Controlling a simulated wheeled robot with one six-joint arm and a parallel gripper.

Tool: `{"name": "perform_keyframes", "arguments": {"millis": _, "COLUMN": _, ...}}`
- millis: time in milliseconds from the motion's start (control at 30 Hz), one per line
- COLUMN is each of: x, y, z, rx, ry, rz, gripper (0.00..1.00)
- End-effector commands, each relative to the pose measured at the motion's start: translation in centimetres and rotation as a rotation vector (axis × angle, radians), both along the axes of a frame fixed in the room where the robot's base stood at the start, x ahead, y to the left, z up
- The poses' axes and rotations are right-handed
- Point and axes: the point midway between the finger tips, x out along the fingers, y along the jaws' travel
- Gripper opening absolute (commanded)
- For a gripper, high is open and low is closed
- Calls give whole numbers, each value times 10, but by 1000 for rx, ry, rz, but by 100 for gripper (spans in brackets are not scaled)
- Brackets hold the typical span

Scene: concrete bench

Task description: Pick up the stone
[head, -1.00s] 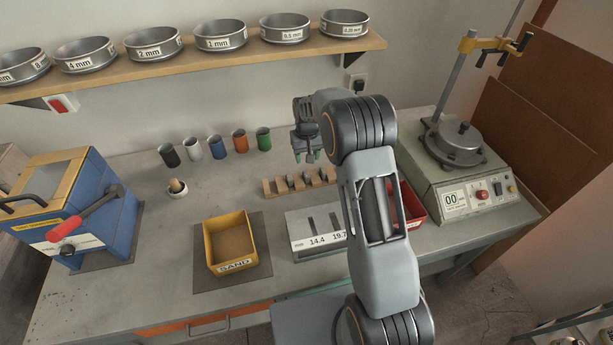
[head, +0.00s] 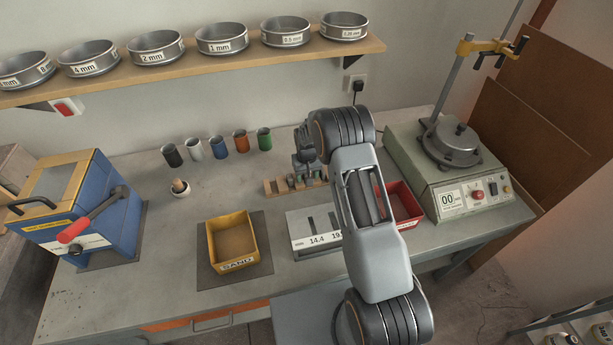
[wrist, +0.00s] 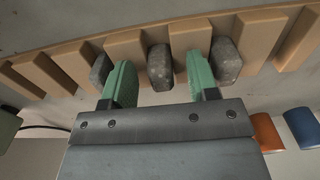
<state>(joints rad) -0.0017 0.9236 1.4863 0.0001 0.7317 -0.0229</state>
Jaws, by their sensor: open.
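Three grey stones sit in the slots of a wooden rack (wrist: 123,45), which also shows in the head view (head: 273,188). The middle stone (wrist: 159,66) lies between my gripper's green fingers. Another stone (wrist: 101,69) is just left of the left finger, and a third stone (wrist: 227,58) is just right of the right finger. My gripper (wrist: 160,80) is open, with gaps showing beside the middle stone. In the head view my gripper (head: 307,173) is low over the rack and partly hides it.
A yellow sand box (head: 211,246), a gauge block with two slots (head: 300,222) and a red bin (head: 405,201) are nearer the front. Several coloured cups (head: 219,147) stand behind. A sieve shaker (head: 440,175) is at right, a blue machine (head: 105,228) at left.

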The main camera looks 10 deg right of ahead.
Motion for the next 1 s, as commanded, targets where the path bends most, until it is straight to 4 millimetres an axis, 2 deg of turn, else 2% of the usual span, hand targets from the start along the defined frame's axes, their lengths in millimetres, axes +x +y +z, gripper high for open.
{"name": "perform_keyframes", "arguments": {"millis": 167, "x": 0, "y": 0, "z": 0, "rx": 0, "ry": 0, "rz": 0, "gripper": 54}}
{"name": "perform_keyframes", "arguments": {"millis": 733, "x": 0, "y": 0, "z": 0, "rx": 0, "ry": 0, "rz": 0, "gripper": 0}}
{"name": "perform_keyframes", "arguments": {"millis": 1000, "x": 0, "y": 0, "z": 1, "rx": 0, "ry": -1, "rz": 0, "gripper": 0}}
